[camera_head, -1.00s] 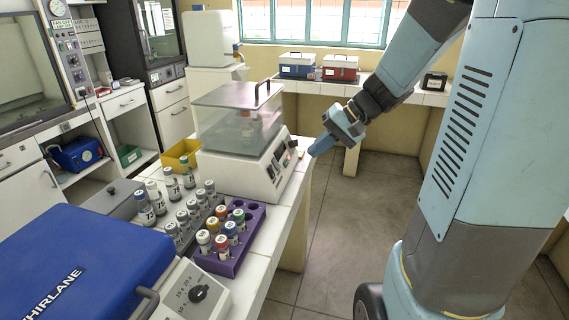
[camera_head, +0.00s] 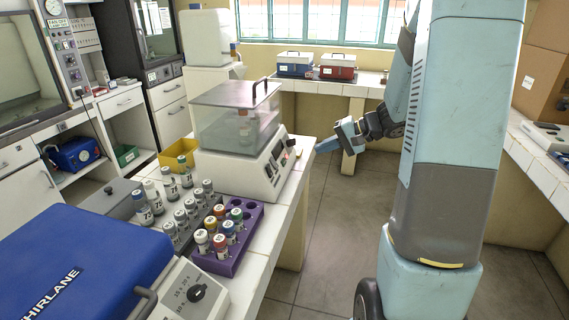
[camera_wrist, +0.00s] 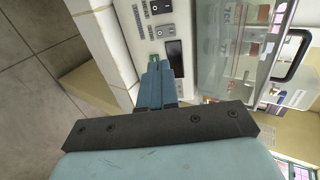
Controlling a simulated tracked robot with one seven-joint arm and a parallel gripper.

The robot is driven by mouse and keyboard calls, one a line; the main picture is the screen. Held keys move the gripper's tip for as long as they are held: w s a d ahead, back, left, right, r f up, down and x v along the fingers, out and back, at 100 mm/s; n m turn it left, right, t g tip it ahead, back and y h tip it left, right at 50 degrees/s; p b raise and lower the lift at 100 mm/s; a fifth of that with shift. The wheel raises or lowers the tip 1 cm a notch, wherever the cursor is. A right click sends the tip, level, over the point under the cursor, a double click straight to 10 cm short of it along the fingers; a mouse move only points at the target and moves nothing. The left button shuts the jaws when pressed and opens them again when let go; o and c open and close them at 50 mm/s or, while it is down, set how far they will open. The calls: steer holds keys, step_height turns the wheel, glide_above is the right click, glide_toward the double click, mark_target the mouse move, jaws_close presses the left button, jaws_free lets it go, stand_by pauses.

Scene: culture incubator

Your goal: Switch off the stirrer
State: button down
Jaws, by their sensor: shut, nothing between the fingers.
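A white bench device with a clear lidded chamber (camera_head: 236,118) stands on the tiled bench; I take it to be the stirrer. Its sloping front panel (camera_head: 272,168) carries switches and a dark display. The wrist view shows the panel (camera_wrist: 146,42) close up, with grey rocker switches (camera_wrist: 163,31), the dark display (camera_wrist: 175,50) and a small green part (camera_wrist: 154,58). My gripper (camera_head: 320,148) is shut and empty, just right of the panel. In the wrist view my fingertips (camera_wrist: 158,67) are at the green part and partly cover it; I cannot tell whether they touch.
A purple rack (camera_head: 252,222) of capped vials and a grey vial rack (camera_head: 172,226) stand in front of the device. A blue-lidded machine (camera_head: 75,255) is at the near left. A yellow bin (camera_head: 178,153) is behind. The floor (camera_head: 335,230) right of the bench is clear.

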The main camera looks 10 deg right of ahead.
mark_target(276, 165)
steer(key=shift+a, duration=0.15)
steer(key=x, duration=1.3)
steer(key=shift+w+a+f, duration=0.2)
steer(key=shift+a+f, duration=0.05)
steer(key=shift+a, duration=0.05)
steer(key=shift+a+f, duration=0.1)
steer(key=shift+a+r, duration=0.1)
steer(key=shift+r, duration=0.7)
steer(key=v, duration=1.4)
